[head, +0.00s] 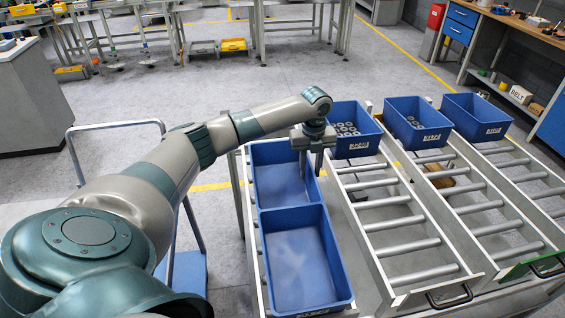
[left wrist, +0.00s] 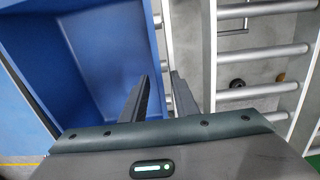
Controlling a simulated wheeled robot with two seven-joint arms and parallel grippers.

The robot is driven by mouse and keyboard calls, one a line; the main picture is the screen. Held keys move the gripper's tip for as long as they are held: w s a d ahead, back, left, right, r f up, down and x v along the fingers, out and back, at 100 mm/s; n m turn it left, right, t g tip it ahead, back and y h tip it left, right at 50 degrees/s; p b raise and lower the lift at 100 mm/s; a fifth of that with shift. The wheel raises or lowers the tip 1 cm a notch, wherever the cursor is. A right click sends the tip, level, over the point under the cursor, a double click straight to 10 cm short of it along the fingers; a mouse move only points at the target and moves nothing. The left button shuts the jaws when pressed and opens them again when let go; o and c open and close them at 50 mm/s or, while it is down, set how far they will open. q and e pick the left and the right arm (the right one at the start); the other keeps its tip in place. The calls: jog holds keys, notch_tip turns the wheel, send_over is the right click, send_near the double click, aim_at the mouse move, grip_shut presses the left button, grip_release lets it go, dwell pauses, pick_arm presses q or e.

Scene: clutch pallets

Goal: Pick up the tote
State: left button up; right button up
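Two empty blue totes stand end to end on the left lane: a rear tote (head: 272,187) and a front tote (head: 300,262). My left gripper (head: 311,170) points down at the right side wall of the rear tote. In the left wrist view the gripper (left wrist: 160,88) has its two fingers apart, one on the tote's inner side and one towards the roller lane. The blue tote (left wrist: 112,50) fills the left of that view. Whether the fingers touch the wall is not clear. My right gripper is not in view.
Three more blue totes stand at the far ends of the roller lanes: one with several grey round parts (head: 352,146), one with a few parts (head: 418,138), and one at the right (head: 478,128). A trolley handle (head: 130,126) stands left.

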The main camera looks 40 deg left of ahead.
aim_at(309, 176)
pick_arm(q)
jog(key=shift+s+f+p, duration=0.1)
jog(key=shift+f+p, duration=0.3)
jog(key=shift+f, duration=1.1)
jog(key=shift+d, duration=0.1)
grip_shut()
